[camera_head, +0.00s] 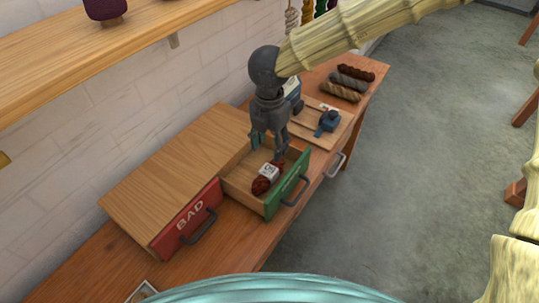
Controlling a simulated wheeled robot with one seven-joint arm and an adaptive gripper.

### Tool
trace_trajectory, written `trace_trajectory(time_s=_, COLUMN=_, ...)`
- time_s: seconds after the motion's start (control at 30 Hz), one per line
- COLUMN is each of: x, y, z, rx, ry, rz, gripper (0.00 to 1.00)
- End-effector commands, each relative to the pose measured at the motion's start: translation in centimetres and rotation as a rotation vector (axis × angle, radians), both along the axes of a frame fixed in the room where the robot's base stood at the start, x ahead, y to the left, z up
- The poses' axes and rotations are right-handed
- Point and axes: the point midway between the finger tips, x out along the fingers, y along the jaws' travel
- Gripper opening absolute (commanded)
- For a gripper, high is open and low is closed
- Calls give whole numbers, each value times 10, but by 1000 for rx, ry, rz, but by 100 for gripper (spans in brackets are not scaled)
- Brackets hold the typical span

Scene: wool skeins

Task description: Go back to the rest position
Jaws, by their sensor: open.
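My gripper (268,150) is open and points down over the back of the open drawer with the green front (288,184). A dark red wool skein (266,178) with a pale label lies in that drawer, in front of the fingers and apart from them as far as I can tell. My pale, ridged arm reaches in from the upper right.
A shut drawer with a red front marked BAD (187,217) is at the left. Several skeins (348,83) lie on the bench's far end, near a board with a blue device (328,121). A wooden shelf (120,45) runs along the wall.

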Motion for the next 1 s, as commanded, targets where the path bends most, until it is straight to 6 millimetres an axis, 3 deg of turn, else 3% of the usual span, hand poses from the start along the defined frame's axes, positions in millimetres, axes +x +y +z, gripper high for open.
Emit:
trace_trajectory(time_s=0.2, x=0, y=0, z=12, rx=0, ry=1, rz=-1, gripper=52)
trace_trajectory(time_s=0.77, x=0, y=0, z=16, rx=-1, ry=1, rz=-1, gripper=52)
trace_trajectory(time_s=1.0, x=0, y=0, z=57, rx=-1, ry=1, rz=0, gripper=52)
